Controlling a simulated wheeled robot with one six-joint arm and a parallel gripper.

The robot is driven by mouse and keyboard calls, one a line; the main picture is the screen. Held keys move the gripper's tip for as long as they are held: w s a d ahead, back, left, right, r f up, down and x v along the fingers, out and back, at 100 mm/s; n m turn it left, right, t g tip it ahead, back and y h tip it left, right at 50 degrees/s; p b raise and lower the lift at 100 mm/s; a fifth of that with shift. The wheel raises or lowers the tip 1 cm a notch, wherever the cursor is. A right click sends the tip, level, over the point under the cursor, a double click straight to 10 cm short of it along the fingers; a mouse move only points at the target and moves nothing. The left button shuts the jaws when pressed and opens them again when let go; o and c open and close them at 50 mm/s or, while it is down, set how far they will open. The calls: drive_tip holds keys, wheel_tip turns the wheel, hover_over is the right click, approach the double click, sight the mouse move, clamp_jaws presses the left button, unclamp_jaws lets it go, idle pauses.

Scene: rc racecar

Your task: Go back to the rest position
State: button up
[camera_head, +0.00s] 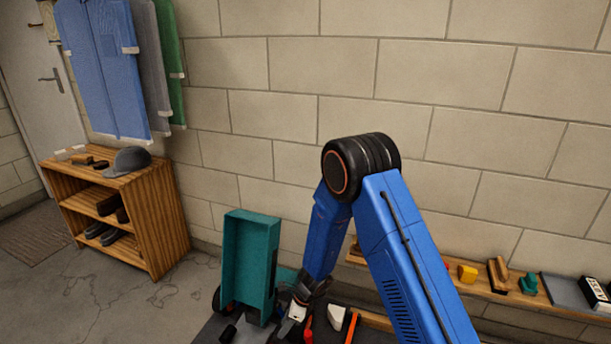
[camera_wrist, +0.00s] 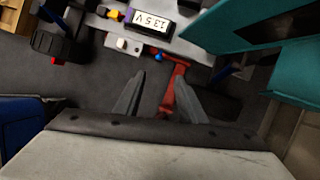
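My gripper (camera_wrist: 161,76) points down over the work area, its two grey fingers spread apart with nothing clearly held. A red lever-like part (camera_wrist: 170,101) lies below, between and partly behind the fingers; I cannot tell how close they are to it. The car's light chassis (camera_wrist: 100,22) is beyond the fingertips, with a black wheel (camera_wrist: 57,42) and a block marked 13.5V (camera_wrist: 150,22). In the head view my gripper (camera_head: 297,306) is low beside the teal raised panel (camera_head: 249,262), which also shows at right in the wrist view (camera_wrist: 240,32).
A wooden shelf unit (camera_head: 165,215) with a cap and shoes stands at left, below hanging clothes (camera_head: 105,65). A narrow wall shelf (camera_head: 525,296) with small items runs along the right. The block wall is close behind my arm. Bare floor shows at left.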

drive_tip(key=s+d+r+n+t, duration=0.1)
drive_tip(key=d+r+n, duration=0.3)
drive_tip(key=r, duration=0.7)
drive_tip(key=s+d+r+n, duration=0.25)
drive_tip(key=d+r, duration=0.25)
drive_tip(key=r, duration=0.6)
drive_tip(key=s+d+r+n+t, duration=0.1)
drive_tip(key=d+r+n, duration=0.35)
drive_tip(key=r, duration=0.65)
drive_tip(key=s+d+r+n+t+h, duration=0.1)
drive_tip(key=s+d+r+n+h, duration=0.1)
drive_tip(key=s+d+r+n, duration=0.2)
drive_tip(key=s+d+r+n+t+h, duration=0.2)
drive_tip(key=s+d+r, duration=0.8)
drive_tip(key=s+d, duration=1)
drive_tip(key=n+h, duration=0.1)
drive_tip(key=n, duration=0.1)
drive_tip(key=shift+s+n+t, duration=0.3)
drive_tip(key=shift+s+n, duration=0.05)
drive_tip(key=shift+n, duration=0.05)
drive_tip(key=shift+r, duration=0.1)
